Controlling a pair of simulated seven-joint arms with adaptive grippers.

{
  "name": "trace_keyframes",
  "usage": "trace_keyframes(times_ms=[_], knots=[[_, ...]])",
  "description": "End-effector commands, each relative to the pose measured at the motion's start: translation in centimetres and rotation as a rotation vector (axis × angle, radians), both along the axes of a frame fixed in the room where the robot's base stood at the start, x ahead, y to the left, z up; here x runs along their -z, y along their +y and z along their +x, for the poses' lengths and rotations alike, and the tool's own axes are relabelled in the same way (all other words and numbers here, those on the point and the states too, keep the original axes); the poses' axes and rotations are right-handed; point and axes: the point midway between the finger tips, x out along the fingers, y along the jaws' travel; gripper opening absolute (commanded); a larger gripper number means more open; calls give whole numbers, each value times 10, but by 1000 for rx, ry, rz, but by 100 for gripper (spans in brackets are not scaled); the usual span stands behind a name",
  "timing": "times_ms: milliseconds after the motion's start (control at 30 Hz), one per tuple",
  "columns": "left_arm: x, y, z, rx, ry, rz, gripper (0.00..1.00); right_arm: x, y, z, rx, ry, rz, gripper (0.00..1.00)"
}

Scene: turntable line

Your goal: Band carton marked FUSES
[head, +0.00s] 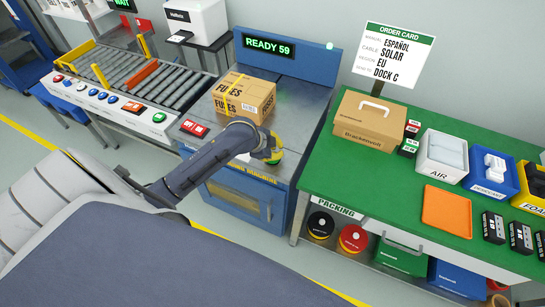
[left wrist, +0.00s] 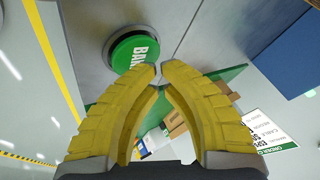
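The carton marked FUSES (head: 257,98) is a closed brown box on the metal top of the blue banding machine (head: 235,207). Yellow strips run across its top and down its front, like bands. The machine's display (head: 269,47) reads READY 59. My left gripper (head: 275,155) is at the machine's front right corner, over a green button partly hidden behind it. In the left wrist view the round green button (left wrist: 131,50), lettered BAN with the rest cut off, lies just beyond my fingertips, which meet with nothing between them. I cannot tell if they touch it. My right gripper is not in view.
A roller conveyor (head: 150,72) with a button panel stands left of the machine. A red switch box (head: 194,128) is on the machine's left front. The green packing table (head: 350,185) on the right holds a Brackenvolt carton (head: 368,130), bins and an orange tray (head: 446,207).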

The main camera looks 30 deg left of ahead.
Motion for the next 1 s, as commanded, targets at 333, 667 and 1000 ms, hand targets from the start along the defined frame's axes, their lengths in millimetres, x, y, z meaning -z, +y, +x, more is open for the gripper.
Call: trace_keyframes(times_ms=[333, 667, 1000], knots=[[4, 0, 0, 0, 1, 0, 0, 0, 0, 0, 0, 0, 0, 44], [7, 0, 0, 0, 2, 2, 0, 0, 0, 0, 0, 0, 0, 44], [10, 0, 0, 0, 1, 1, 0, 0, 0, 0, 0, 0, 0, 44]])
